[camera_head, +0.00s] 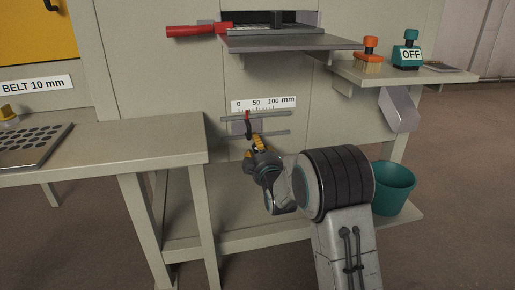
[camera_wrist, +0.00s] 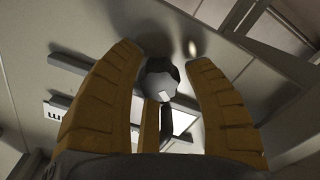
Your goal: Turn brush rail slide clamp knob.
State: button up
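The brush rail slide (camera_head: 238,128) sits on two horizontal rails under a white 0, 50, 100 mm scale (camera_head: 264,104), its red pointer near the low end.
A grey bench (camera_head: 165,136) stands left of the arm. A shelf (camera_head: 440,75) at the right holds an orange-handled brush (camera_head: 369,56) and a teal OFF block (camera_head: 408,50). A red handle (camera_head: 195,31) is above; a teal bucket (camera_head: 394,190) stands at lower right.

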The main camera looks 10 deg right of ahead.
jog(key=shift+r, duration=0.1)
jog(key=c, duration=0.9)
jog(key=shift+o, duration=0.2)
jog(key=shift+m, duration=0.3)
jog(key=m, duration=0.3)
jog(key=shift+r, duration=0.15)
jog(key=m, duration=0.3)
jog(key=shift+r+m, duration=0.1)
jog(key=shift+m, duration=0.2)
jog(key=m, duration=0.3)
jog(key=shift+m, duration=1.8)
grip_shut()
grip_release()
jog(key=shift+d+m, duration=0.1)
jog(key=shift+m, duration=0.2)
